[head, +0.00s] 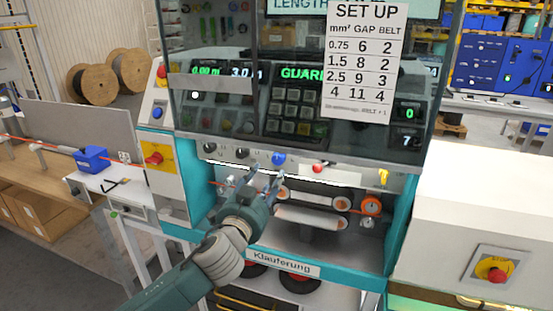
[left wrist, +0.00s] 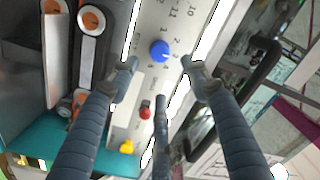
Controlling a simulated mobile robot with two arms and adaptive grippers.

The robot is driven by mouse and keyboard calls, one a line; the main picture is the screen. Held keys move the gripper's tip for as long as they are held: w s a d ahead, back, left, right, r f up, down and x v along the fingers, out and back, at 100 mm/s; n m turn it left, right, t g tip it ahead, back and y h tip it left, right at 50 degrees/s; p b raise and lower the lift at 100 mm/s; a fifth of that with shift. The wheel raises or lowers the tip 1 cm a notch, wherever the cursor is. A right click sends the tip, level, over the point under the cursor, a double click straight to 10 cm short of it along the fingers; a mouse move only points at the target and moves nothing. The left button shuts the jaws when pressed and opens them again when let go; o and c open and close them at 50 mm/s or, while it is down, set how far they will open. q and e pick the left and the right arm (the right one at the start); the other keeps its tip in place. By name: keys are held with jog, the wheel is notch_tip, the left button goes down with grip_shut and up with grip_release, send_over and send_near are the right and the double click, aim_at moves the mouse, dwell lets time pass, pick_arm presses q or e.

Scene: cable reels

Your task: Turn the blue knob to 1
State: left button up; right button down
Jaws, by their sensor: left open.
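The blue knob (head: 278,158) sits on the pale strip below the machine's dark window. In the left wrist view the blue knob (left wrist: 159,50) shows round and close, with printed numbers on the plate around it. I cannot tell which number it points to. My left gripper (head: 261,178) is in front of the strip, slightly below and left of the knob. In the left wrist view my left gripper (left wrist: 159,66) has its fingers spread, with the knob beyond and between the tips, and no clear contact. My right gripper is not in view.
Dark knobs (head: 250,157) sit left of the blue one. A red button (head: 317,168) and a yellow knob (head: 383,177) sit to its right. Rollers (head: 312,198) lie below the strip. A set-up chart (head: 364,62) hangs on the window. A red stop button (head: 497,275) is at far right.

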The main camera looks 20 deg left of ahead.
aim_at(277, 160)
pick_arm(q)
jog(key=w+p, duration=0.2)
jog(key=w, duration=0.7)
jog(key=shift+a+p, duration=0.1)
jog(key=shift+p, duration=0.2)
jog(key=shift+w, duration=0.35)
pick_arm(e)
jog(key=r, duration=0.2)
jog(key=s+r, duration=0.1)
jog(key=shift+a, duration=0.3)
pick_arm(q)
jog(key=shift+c, duration=0.2)
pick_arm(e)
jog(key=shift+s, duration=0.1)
pick_arm(q)
jog(key=c, duration=1.1)
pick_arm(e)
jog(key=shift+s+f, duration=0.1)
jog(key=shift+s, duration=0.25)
